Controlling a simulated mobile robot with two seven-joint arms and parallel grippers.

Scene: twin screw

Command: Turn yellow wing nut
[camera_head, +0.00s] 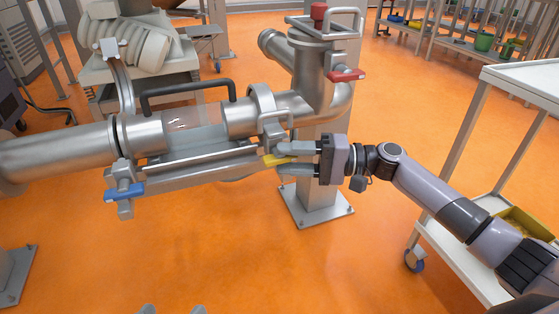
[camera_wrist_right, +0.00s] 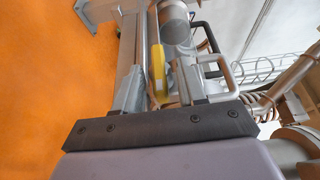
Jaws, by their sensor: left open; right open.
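The yellow wing nut (camera_head: 272,160) sits on the clamp at the right end of the steel pipe's clear section. In the right wrist view the yellow wing nut (camera_wrist_right: 159,70) shows as a narrow yellow bar. My right gripper (camera_head: 279,158) is open, with one finger on each side of the yellow wing nut. In the wrist view its fingers (camera_wrist_right: 164,88) stand apart with the yellow bar between them; I cannot tell if they touch it. Of my left gripper (camera_head: 172,310), only two separated grey fingertips show at the bottom edge, open and away from the pipe.
A blue wing nut (camera_head: 124,192) is on the left clamp. A red handle (camera_head: 346,76) and a red knob (camera_head: 318,11) are on the upright pipe. A black handle (camera_head: 188,91) arches over the pipe. A white cart (camera_head: 528,85) stands at right. The orange floor in front is clear.

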